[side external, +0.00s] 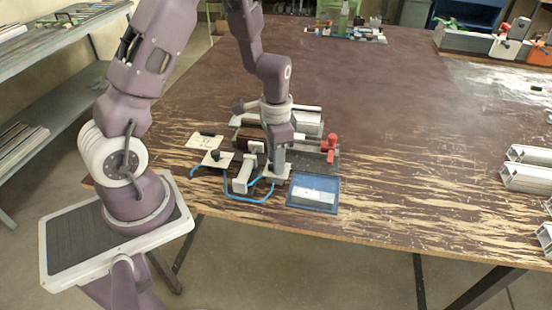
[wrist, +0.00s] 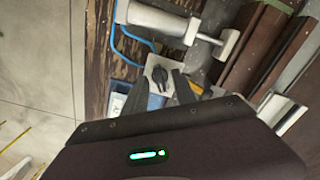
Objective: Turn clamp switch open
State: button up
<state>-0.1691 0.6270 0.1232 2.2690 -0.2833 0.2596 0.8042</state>
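The clamp switch is a black knob (wrist: 160,75) on a light grey plate (wrist: 154,64), seen in the wrist view just ahead of my fingertips. My gripper (wrist: 163,84) points down at this plate, with its two dark fingers apart and the knob at the gap between their tips. I cannot tell whether the fingers touch the knob. In the side view my gripper (side external: 278,176) is low over the plate (side external: 268,174), and the knob is hidden behind the fingers.
A pale cylinder (wrist: 155,19) with a rod stands beside the switch. Blue hoses (side external: 240,199) run along the table's front. A blue tray (side external: 333,205) lies to the right. A red clamp (side external: 331,147) and profile fixture (side external: 312,124) stand behind. Another black-knobbed plate (side external: 215,158) lies left.

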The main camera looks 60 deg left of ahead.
jog(key=shift+f, duration=0.1)
jog(key=shift+c, duration=0.4)
grip_shut()
jog(key=n, duration=0.5)
jog(key=shift+n, duration=0.4)
jog(key=n, duration=0.5)
jog(key=shift+n, duration=0.7)
jog(key=shift+o, duration=0.4)
grip_release()
